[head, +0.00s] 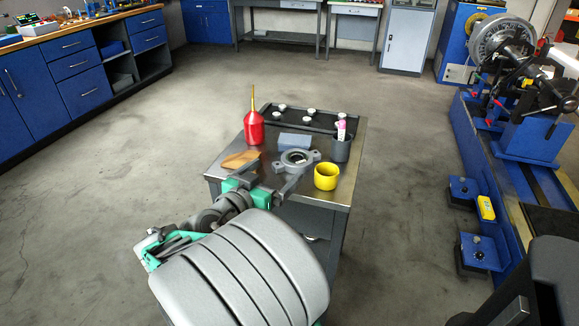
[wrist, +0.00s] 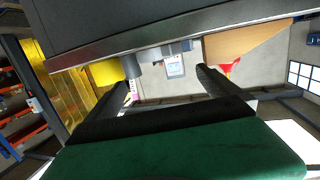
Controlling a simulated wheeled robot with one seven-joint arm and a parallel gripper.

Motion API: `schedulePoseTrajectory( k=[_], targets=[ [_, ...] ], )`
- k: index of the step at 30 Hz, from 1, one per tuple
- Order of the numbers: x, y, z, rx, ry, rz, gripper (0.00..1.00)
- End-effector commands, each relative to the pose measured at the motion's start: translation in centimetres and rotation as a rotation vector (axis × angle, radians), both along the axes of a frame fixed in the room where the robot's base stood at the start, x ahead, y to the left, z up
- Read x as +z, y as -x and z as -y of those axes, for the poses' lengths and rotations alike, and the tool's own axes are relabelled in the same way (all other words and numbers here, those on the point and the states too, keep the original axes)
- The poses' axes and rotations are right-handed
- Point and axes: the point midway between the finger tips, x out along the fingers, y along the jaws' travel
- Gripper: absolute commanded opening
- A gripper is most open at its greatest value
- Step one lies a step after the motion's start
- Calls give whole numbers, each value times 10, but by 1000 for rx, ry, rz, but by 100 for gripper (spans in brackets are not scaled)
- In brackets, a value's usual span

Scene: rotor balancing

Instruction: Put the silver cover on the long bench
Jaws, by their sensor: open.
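The silver cover (head: 297,158), a grey ring-shaped part with flange ears, lies on the small metal-topped table (head: 345,190) in the head view. My gripper (head: 273,179) is open at the near edge of this table, just in front of the cover and a little left; I cannot tell whether it touches it. In the wrist view, which is upside down, the open gripper (wrist: 166,78) has nothing clearly held between its fingers. I cannot clearly make out the cover there. A long blue bench with a wooden top (head: 95,21) runs along the left wall.
Around the cover stand a yellow cup (head: 326,177), dark pen cup (head: 341,149), blue-grey block (head: 294,141), red bottle (head: 253,128) and brown piece (head: 239,160). A dark tray (head: 272,117) is behind. The blue machine (head: 530,135) is at right. Floor (head: 150,130) toward the bench is clear.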

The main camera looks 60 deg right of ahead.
Motion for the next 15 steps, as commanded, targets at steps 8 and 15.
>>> schedulePoseTrajectory(
  k=[8,15],
  targets=[
    [-11,3,15,-8,-3,0,100],
    [-19,4,62,-5,-5,-1,100]
  ],
)
